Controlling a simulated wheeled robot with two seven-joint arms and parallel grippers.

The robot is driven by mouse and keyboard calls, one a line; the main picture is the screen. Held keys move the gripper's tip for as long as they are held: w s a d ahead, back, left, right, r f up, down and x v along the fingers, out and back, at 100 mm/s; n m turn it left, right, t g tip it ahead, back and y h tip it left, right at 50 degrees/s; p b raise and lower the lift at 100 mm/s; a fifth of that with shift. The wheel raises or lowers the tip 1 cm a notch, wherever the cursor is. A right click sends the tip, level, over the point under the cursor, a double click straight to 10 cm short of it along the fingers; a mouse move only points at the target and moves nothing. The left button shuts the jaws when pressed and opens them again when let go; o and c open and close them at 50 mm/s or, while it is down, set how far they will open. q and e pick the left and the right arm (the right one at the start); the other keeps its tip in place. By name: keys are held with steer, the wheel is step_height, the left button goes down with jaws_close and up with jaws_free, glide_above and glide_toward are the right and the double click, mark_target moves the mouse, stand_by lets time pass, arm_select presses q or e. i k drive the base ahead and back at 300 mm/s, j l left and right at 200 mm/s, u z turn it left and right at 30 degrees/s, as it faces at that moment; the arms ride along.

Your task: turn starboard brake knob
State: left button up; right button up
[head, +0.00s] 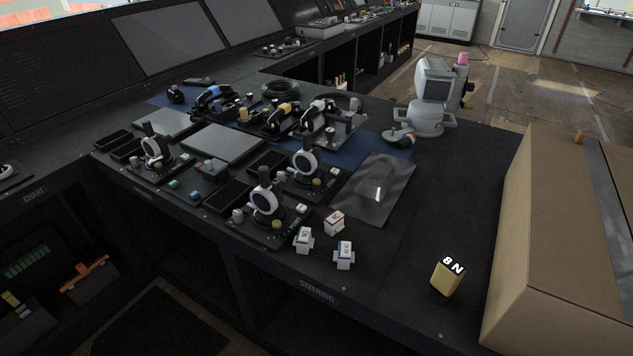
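Three black control units with white-ringed dials and dark upright handles stand on the steering console: one at the left (152,148), one at the front (264,201) and one at the right (305,162). Small brass-coloured knobs sit beside the dials, one on the front unit (277,224) and one on the right unit (317,183). A pale grey knob (238,215) is at the left of the front unit. The labels are too small to read, so I cannot tell which knob is the starboard brake. Neither of my grippers is in view.
Several small white blocks (304,240) stand near the console's front edge. A yellow block (446,278) marked "8 N" stands further right, beside a large cardboard box (560,250). A grey instrument (432,98) stands at the back right.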

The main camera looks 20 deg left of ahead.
mark_target(281, 175)
steer(key=i+j+z, duration=0.15)
steer(key=j, duration=0.4)
steer(key=i+j+z, duration=0.15)
steer(key=j, duration=0.4)
steer(key=j+z, duration=0.15)
steer(key=j, duration=0.45)
